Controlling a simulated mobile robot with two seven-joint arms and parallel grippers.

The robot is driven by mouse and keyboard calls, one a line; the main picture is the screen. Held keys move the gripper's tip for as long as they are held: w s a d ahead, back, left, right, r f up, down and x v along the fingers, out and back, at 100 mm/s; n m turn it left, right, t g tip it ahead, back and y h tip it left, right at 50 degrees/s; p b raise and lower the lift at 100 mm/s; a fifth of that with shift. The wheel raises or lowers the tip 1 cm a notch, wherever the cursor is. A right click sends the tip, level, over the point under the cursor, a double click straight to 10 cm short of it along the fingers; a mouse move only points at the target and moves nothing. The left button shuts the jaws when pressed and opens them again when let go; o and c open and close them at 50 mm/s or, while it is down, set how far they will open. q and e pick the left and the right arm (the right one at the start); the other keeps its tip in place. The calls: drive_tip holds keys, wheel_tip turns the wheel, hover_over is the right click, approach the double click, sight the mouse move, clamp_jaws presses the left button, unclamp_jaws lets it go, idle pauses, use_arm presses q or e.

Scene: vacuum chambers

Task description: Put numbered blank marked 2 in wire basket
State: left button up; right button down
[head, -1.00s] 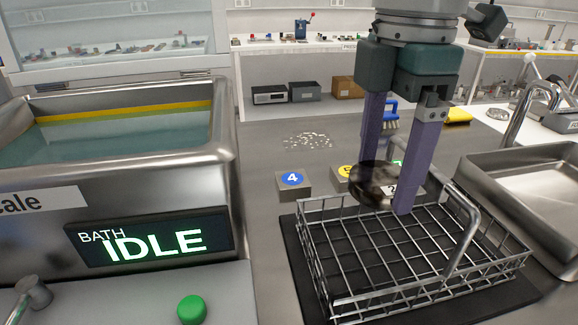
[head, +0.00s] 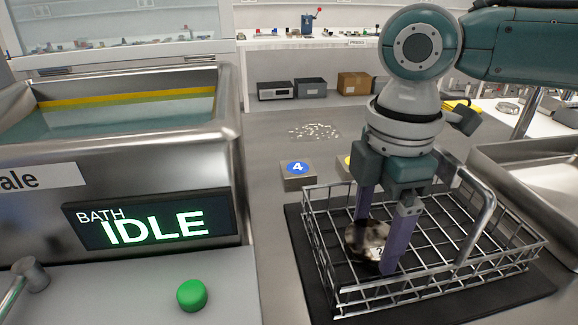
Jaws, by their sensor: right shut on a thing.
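My right gripper (head: 373,262) points down into the wire basket (head: 322,262), its purple fingers shut on a dark, stained blank (head: 362,236). The blank is low inside the basket's left half; I cannot tell whether it touches the wire floor. A small white mark shows on it beside the finger, too small to read surely as 2. A finger hides part of the blank. My left gripper is not in view.
The basket stands on a black mat (head: 310,292), its handle (head: 487,215) rising at right. A blank marked 4 (head: 298,177) and a partly hidden yellow-marked one (head: 344,164) sit behind it. The bath (head: 190,165) is at left, a sink (head: 545,190) at right.

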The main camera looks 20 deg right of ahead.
sight(373, 238)
unclamp_jaws()
drive_tip(key=shift+f, duration=0.1)
wheel_tip(373, 238, up, 12)
drive_tip(key=p, duration=0.2)
idle(0.4)
